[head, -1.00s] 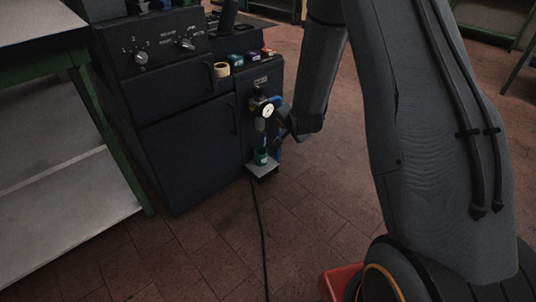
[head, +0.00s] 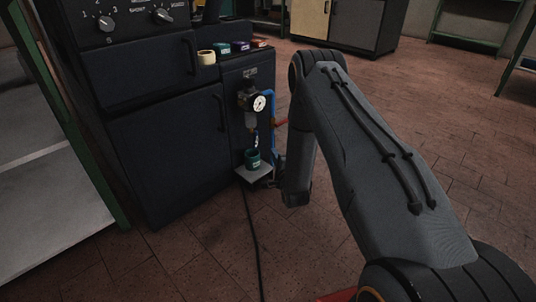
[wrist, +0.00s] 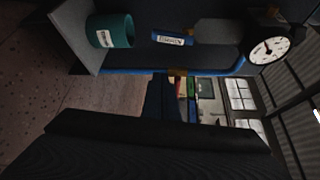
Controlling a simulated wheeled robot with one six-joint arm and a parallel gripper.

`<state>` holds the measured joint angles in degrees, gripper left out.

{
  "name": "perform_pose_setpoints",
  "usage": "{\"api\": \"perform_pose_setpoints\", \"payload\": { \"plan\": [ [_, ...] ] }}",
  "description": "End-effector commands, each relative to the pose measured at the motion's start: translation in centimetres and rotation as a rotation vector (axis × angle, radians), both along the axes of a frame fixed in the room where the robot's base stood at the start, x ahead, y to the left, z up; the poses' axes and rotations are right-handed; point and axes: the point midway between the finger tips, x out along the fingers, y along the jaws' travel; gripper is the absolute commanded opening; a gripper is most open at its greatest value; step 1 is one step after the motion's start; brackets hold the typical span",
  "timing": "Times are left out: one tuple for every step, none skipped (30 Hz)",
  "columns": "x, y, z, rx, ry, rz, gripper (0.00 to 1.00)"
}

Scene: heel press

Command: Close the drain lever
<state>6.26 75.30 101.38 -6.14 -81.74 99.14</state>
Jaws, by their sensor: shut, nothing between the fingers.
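The filter unit with a round white gauge (head: 259,103) is on the dark machine's narrow side panel. A red lever (head: 281,122) sticks out sideways from the blue pipe (head: 272,105) right of it. A small blue part with a white label (wrist: 172,38) lies between the filter bowl (wrist: 218,32) and the teal cup (wrist: 110,30). I cannot tell for certain which part is the drain lever. My gripper (head: 269,182) is low by the cup's shelf, mostly hidden behind my arm. Dark parts of it fill the bottom of the wrist view. It is shut and empty.
The cup stands on a small grey shelf (head: 254,175). A black cable (head: 250,235) runs over the brick floor. A green-framed rack (head: 40,165) stands at left. Tape and small boxes (head: 222,48) sit on the machine's ledge. Floor at right is open.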

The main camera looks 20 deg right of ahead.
Motion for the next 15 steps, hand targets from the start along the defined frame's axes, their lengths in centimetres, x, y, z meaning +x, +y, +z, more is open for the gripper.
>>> {"api": "perform_pose_setpoints", "payload": {
  "plan": [
    [0.8, 0.0, -0.1, -0.001, -0.004, 0.000, 0.00],
    [1.3, 0.0, -0.1, -0.001, -0.004, 0.000, 0.00],
    [2.0, 0.0, -0.2, -0.001, -0.004, 0.000, 0.00],
    [2.6, 0.0, -0.3, -0.002, -0.004, 0.001, 0.00],
    [3.2, 0.0, -0.4, -0.002, -0.003, 0.001, 0.00],
    [3.9, 0.0, -0.5, -0.002, -0.003, 0.001, 0.00],
    [4.5, 0.0, -0.6, -0.002, -0.003, 0.001, 0.00],
    [5.1, 0.0, -0.6, -0.002, -0.003, 0.001, 0.00],
    [5.8, 0.0, -0.7, -0.003, -0.002, 0.001, 0.00],
    [6.4, 0.0, -0.8, -0.003, -0.002, 0.001, 0.00],
    [6.9, 0.0, -0.8, -0.003, -0.003, 0.001, 0.00],
    [7.5, 0.0, -0.9, -0.003, -0.001, 0.001, 0.00],
    [8.0, 0.0, -0.8, -0.003, -0.003, 0.001, 0.00],
    [8.5, 0.0, -0.9, -0.003, -0.002, 0.001, 0.00],
    [9.1, 0.0, -0.9, -0.003, -0.001, 0.001, 0.00]
  ]
}}
